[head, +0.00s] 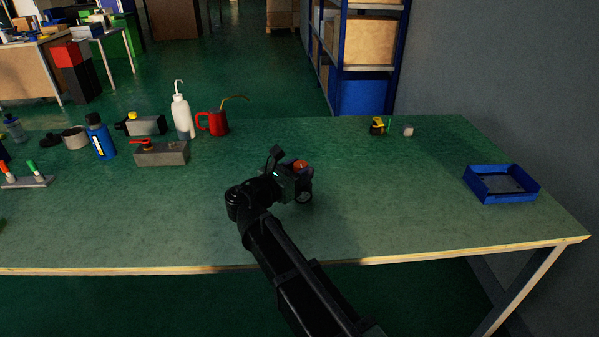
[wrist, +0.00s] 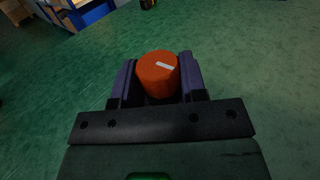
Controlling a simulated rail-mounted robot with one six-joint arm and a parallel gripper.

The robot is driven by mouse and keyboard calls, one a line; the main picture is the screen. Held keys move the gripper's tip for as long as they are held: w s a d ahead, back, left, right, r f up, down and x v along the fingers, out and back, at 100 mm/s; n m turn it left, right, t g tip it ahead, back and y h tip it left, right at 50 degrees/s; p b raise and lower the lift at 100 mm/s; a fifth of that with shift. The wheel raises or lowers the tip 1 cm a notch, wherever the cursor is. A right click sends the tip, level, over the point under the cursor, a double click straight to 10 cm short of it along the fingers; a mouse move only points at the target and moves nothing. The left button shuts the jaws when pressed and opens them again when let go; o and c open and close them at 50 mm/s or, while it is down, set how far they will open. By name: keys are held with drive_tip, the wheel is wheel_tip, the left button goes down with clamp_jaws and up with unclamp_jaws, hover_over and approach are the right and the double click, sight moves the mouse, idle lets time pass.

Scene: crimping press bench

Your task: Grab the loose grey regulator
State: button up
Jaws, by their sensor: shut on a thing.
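My gripper (head: 298,178) is over the middle of the green bench and is shut on the regulator. The regulator's orange-red knob (head: 301,165) shows beyond the jaws in the head view, and its round gauge (head: 304,197) shows below them. In the wrist view the orange knob (wrist: 158,75) with a white mark sits between my two fingers (wrist: 157,82). The regulator's grey body is mostly hidden by the gripper. I cannot tell whether it touches the bench top.
A blue tray (head: 481,196) lies at the right. A yellow tape measure (head: 377,127) and a small grey cup (head: 408,131) stand at the back. A red can (head: 217,124), white bottle (head: 182,118), blue bottle (head: 99,140) and red-levered grey block (head: 162,155) stand left. The bench right of centre is clear.

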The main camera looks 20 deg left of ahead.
wheel_tip(320, 180, up, 18)
drive_tip(key=p, duration=1.6)
drive_tip(key=shift+f, duration=0.15)
